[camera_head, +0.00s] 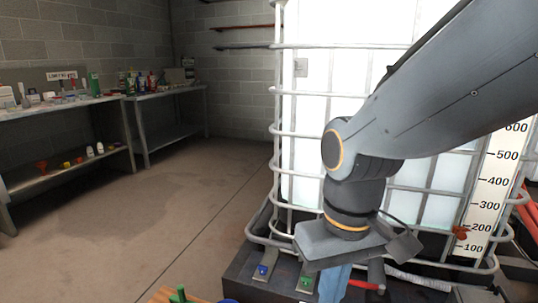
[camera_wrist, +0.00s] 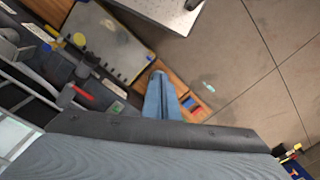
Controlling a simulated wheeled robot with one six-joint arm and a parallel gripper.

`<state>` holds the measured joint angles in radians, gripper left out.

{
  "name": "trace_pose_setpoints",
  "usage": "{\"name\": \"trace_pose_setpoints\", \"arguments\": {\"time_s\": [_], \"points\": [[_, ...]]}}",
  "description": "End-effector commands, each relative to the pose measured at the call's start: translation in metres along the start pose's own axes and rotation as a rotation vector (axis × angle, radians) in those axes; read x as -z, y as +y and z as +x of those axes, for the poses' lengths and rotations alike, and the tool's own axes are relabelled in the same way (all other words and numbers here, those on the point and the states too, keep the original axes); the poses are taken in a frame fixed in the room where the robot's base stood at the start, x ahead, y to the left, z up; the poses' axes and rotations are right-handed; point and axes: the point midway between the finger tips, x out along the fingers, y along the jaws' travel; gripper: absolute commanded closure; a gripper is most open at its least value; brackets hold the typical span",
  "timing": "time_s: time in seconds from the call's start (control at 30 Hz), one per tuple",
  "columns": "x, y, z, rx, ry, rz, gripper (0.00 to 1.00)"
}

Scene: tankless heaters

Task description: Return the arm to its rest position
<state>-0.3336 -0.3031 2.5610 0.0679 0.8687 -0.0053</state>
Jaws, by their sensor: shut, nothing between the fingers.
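My arm (camera_head: 440,90) reaches in from the upper right of the head view and bends down in front of the white caged tank. My gripper (camera_head: 333,285) points downward at the bottom of that view, its blue fingers partly cut off by the frame edge. In the wrist view the blue fingers of my gripper (camera_wrist: 157,78) lie together, shut, with nothing held. Below their tips, a wooden surface (camera_wrist: 178,82) and a grey panel (camera_wrist: 105,40) show; the distance to them is hard to tell.
The caged tank (camera_head: 330,105) with a number scale (camera_head: 497,180) stands close behind my arm. A red-handled lever (camera_head: 366,286) is right beside the gripper. Blue (camera_head: 262,270) and green (camera_head: 305,283) tagged parts sit on the dark base. Loaded shelves (camera_head: 60,105) line the left; the floor (camera_head: 170,205) between is clear.

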Motion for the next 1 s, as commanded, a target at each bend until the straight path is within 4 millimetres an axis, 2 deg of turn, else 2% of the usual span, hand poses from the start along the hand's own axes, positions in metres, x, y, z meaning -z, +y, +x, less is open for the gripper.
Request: {"name": "trace_pose_setpoints", "arguments": {"time_s": [0.47,1.0], "points": [[-0.002,0.022,-0.039,-0.015,-0.002,0.091,1.00],[-0.021,0.074,-0.109,-0.043,-0.006,0.264,1.00]]}}
